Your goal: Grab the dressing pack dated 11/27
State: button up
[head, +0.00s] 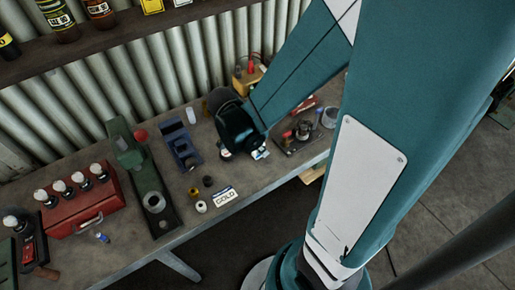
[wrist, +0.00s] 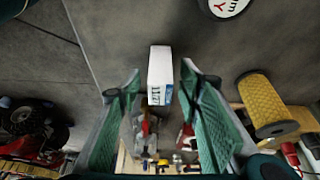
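A small white box (wrist: 159,65), apparently the dressing pack, stands on the grey bench top in the wrist view. It has blue markings and dark sideways print on the face towards me; the print seems to start with 11, but the rest is too small to read surely. My gripper (wrist: 160,92) is open, with one green finger on each side of the box. Gaps show between the box and both fingers. In the head view my arm's dark end hides the gripper; a small white and blue thing (head: 261,153) shows beside it, perhaps the same pack.
A yellow spool (wrist: 267,103) lies right of the fingers, and a round white-topped thing (wrist: 228,5) is above.

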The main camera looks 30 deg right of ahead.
jog(key=shift+c, duration=0.3)
jog(key=c, duration=0.8)
jog(key=shift+r, duration=0.15)
jog(key=shift+r+p, duration=0.9)
jog(key=shift+r, duration=4)
